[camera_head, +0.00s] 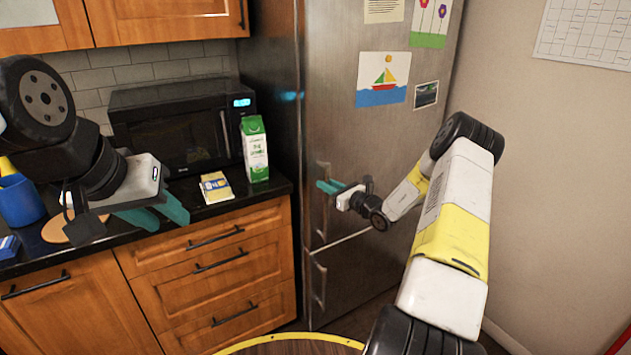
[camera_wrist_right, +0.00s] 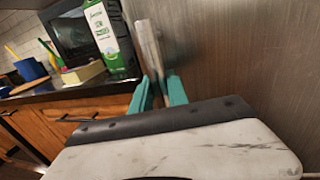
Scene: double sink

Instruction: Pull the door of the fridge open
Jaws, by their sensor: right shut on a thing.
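The fridge (camera_head: 340,130) is a tall steel unit with an upper door and a lower door, both closed in the head view. Its upper door has a vertical handle (camera_head: 322,208) near the left edge, and the handle also shows in the right wrist view (camera_wrist_right: 149,45). My right gripper (camera_head: 325,186) is at this handle, with its teal fingers (camera_wrist_right: 160,92) shut on it, one on each side. My left gripper (camera_head: 160,215) hangs over the counter's front edge at the left, its teal fingers apart and nothing seen between them.
A black microwave (camera_head: 175,130), a green and white carton (camera_head: 254,150) and a yellow box (camera_head: 215,187) stand on the dark counter (camera_head: 270,188) left of the fridge. A blue cup (camera_head: 20,200) is at far left. A wall (camera_head: 540,150) bounds the right side.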

